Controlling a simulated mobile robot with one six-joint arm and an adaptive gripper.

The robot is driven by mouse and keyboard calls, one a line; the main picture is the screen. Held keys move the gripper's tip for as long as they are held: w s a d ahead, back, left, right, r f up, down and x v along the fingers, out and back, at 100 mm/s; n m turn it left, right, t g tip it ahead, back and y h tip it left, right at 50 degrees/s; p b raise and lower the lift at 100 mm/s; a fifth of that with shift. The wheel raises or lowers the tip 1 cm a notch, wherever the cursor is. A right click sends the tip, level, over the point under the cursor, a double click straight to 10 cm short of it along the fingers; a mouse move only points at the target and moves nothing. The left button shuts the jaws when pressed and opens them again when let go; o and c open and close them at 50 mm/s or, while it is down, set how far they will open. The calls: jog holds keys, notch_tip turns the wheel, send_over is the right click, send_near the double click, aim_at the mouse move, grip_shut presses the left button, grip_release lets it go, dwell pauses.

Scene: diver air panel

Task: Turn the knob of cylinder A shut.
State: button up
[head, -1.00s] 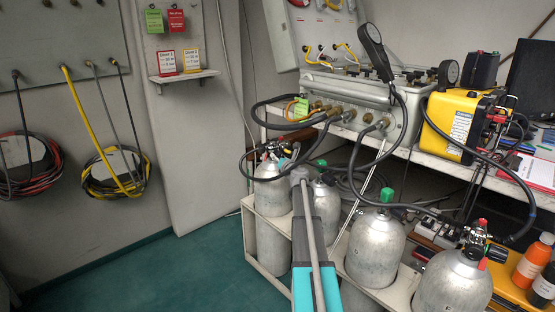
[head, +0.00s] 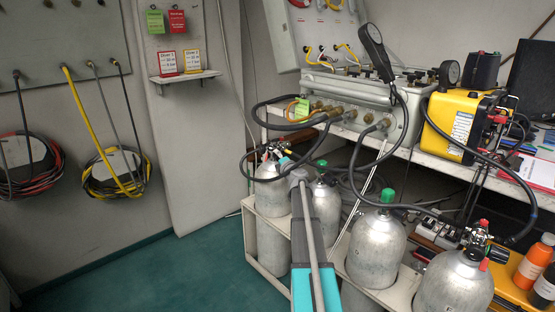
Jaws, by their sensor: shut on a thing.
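Several grey cylinders stand in a white rack. The far-left cylinder (head: 270,196) has its valve at the top, beside my gripper. I read no letter on any cylinder, so I cannot tell from lettering which is A. My gripper (head: 279,152) is small in the view, at the end of my arm, at the far-left cylinder's valve. It is shut on that valve's knob, which is mostly hidden by the gripper and hoses. Another cylinder (head: 326,208) stands just right of my arm. A third cylinder (head: 376,249) has a green knob (head: 388,195).
A black hose loops close around the far-left valve from the panel box (head: 360,98). A front-right cylinder (head: 453,283) carries a red-topped valve. A yellow case (head: 462,122) sits on the bench. The green floor (head: 160,270) at left is clear.

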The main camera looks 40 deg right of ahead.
jog(key=shift+m, duration=0.7)
jog(key=o, duration=1.2)
jog(key=shift+c, duration=0.2)
